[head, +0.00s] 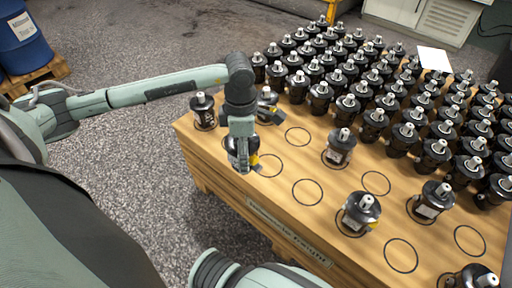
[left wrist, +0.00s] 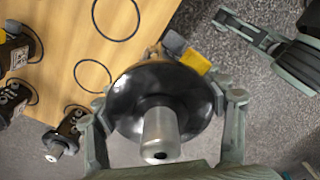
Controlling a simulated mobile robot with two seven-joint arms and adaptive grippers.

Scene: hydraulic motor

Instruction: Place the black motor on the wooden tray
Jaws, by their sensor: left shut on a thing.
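My left gripper (head: 242,152) is shut on a black motor (head: 236,146) near the left front edge of the wooden tray (head: 275,188). In the left wrist view the motor (left wrist: 160,100) sits between the two fingers, its silver shaft toward the camera. The gripper hides much of it in the head view. A yellow and grey part shows at its side. The tray top has black circles, some empty and some with motors standing in them. Part of my right gripper (left wrist: 245,30) shows at the upper right of the left wrist view; its opening is unclear.
Many black motors stand in close rows (head: 370,95) at the back and right of the tray. Single motors stand at the left corner (head: 203,110), the middle (head: 340,147) and the front (head: 361,212). Empty circles lie between them. A white sheet (head: 434,59) lies at the back.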

